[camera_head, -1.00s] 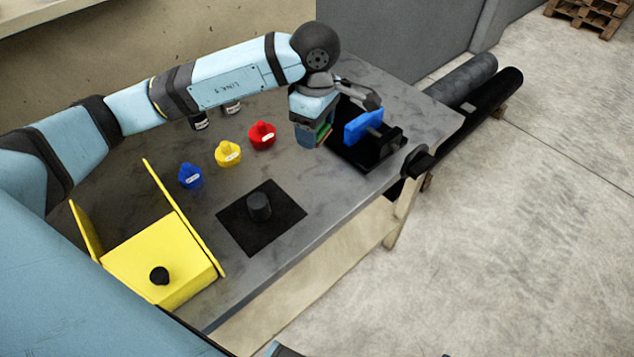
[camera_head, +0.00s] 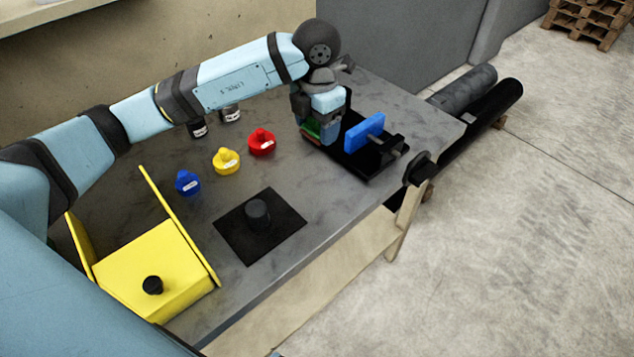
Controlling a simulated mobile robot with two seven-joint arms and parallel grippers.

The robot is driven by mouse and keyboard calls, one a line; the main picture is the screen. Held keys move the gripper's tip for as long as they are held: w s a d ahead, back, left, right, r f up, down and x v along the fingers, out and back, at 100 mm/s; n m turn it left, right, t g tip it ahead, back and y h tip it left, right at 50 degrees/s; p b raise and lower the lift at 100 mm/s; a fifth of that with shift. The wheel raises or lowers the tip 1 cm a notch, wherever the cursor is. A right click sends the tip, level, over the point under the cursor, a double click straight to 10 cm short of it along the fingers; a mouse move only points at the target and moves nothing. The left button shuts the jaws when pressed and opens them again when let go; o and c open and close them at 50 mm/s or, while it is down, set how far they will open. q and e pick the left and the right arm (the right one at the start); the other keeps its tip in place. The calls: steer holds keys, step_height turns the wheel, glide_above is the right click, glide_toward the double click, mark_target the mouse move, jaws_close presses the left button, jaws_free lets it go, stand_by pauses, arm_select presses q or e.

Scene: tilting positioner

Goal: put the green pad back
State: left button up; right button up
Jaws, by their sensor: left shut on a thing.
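The green pad (camera_head: 311,128) shows as a small green edge at the left side of my left gripper (camera_head: 320,134). My left gripper is shut on it, low over the far right part of the table, beside the left edge of the black vise base. Most of the pad is hidden by the gripper, and I cannot tell whether it touches the table. The blue jaw block (camera_head: 365,132) of the black vise (camera_head: 385,163) stands just right of the gripper. My right gripper is not in view.
Red (camera_head: 261,142), yellow (camera_head: 227,161) and blue (camera_head: 187,183) knobbed pieces stand in a row left of the gripper. Two dark jars (camera_head: 230,114) stand behind them. A black plate (camera_head: 285,232) with a peg and a yellow positioner (camera_head: 160,270) are nearer. The table front between plate and vise is clear.

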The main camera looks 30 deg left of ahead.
mark_target(317, 188)
arm_select(q)
step_height(317, 188, down, 16)
steer(key=shift+f+p, duration=0.25)
steer(key=shift+p, duration=0.05)
steer(key=shift+f, duration=0.1)
steer(key=o, duration=0.5)
steer(key=shift+f, duration=0.1)
steer(key=o, duration=0.5)
